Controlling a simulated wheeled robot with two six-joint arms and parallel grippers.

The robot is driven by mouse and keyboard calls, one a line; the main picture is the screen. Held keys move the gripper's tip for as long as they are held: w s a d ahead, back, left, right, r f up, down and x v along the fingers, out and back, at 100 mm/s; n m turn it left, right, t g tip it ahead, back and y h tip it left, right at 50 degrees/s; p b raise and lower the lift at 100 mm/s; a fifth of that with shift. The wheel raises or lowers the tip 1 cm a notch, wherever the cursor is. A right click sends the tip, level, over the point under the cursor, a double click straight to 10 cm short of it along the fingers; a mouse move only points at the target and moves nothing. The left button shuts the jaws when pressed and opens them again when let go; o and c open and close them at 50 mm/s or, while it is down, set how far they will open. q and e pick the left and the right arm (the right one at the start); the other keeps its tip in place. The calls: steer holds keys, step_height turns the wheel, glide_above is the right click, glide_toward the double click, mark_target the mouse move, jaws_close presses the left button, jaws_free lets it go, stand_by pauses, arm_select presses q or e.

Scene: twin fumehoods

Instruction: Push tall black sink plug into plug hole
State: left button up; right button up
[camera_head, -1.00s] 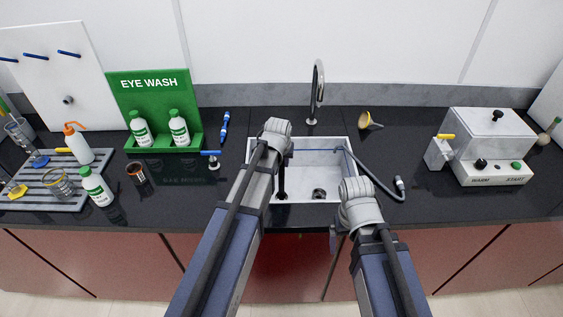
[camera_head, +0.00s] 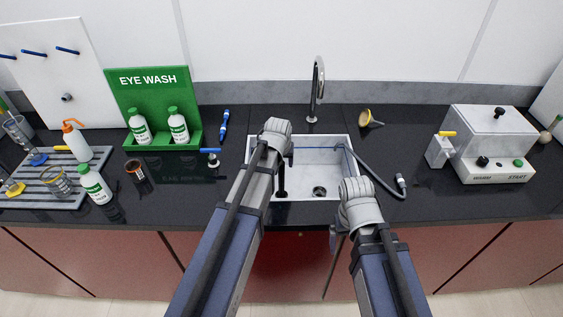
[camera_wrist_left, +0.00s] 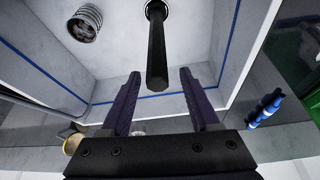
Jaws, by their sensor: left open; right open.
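The tall black sink plug (camera_wrist_left: 157,50) stands upright in the white sink (camera_head: 318,170). In the left wrist view its far end is at the round plug hole (camera_wrist_left: 157,8); I cannot tell how deeply it sits. It also shows in the head view (camera_head: 281,180) as a thin dark post on the sink's left side. My left gripper (camera_wrist_left: 159,73) is open above the sink, with its fingers apart on either side of the plug's near end and no visible contact. My right gripper (camera_head: 338,239) is mostly hidden by its arm, at the sink's front edge.
The eye wash station (camera_head: 152,108) is left; a white machine (camera_head: 492,145) is right.

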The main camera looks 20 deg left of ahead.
arm_select(q)
steer(key=shift+r, duration=0.1)
steer(key=p+v, duration=0.7)
steer(key=shift+s+r, duration=0.2)
steer(key=shift+r, duration=0.05)
stand_by(0.5)
